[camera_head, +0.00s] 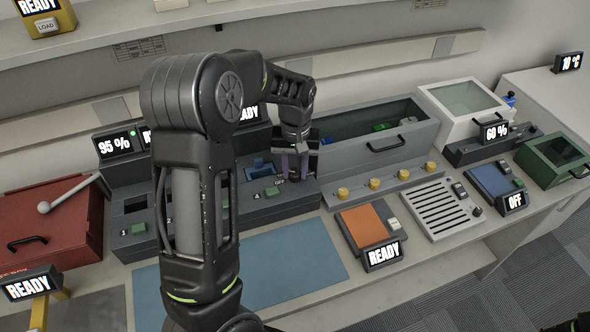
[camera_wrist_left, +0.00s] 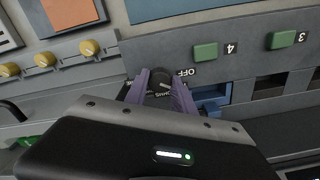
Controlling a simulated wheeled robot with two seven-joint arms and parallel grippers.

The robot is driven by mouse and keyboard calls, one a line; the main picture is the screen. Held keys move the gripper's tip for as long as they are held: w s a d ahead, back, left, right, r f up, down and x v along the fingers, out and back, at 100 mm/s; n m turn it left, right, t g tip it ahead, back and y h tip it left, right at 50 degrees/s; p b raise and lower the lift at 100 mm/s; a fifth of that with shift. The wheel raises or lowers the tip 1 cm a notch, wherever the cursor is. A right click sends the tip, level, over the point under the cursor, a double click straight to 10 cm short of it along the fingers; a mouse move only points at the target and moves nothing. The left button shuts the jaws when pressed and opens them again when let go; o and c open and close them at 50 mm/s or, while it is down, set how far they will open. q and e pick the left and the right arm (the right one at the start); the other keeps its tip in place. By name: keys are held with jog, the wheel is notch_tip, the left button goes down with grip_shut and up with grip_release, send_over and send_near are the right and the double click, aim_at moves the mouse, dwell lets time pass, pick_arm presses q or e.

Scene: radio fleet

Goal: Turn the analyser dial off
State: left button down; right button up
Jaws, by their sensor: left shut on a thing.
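The analyser (camera_head: 270,203) is a dark grey unit with blue-lined slots and green buttons, at the middle of the back counter. Its READY display (camera_head: 249,112) is partly behind my left arm. My left gripper (camera_head: 295,168) points down at the analyser's right end. In the left wrist view, the analyser dial (camera_wrist_left: 161,77) is a small black knob between the purple-grey fingers of my left gripper (camera_wrist_left: 160,88), which are shut on it. An OFF label is printed beside the dial; another label is partly covered. I cannot tell which way the dial points. My right gripper is not in view.
A grey drawer box (camera_head: 375,128) with a black handle stands right of the analyser. Several yellow knobs (camera_head: 375,183) line the ledge before it. A blue mat (camera_head: 290,258) lies clear in front. A red box (camera_head: 45,225) with a lever stands at left.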

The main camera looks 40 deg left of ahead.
aim_at(296, 173)
pick_arm(q)
jog(key=n, duration=0.6)
jog(key=shift+w+n, duration=0.1)
jog(key=shift+n, duration=0.2)
dwell(0.4)
jog(key=c, duration=1.1)
grip_release()
jog(key=shift+o, duration=0.2)
jog(key=shift+r+b, duration=0.7)
jog(key=shift+r, duration=3.25)
jog(key=shift+d+f, duration=0.1)
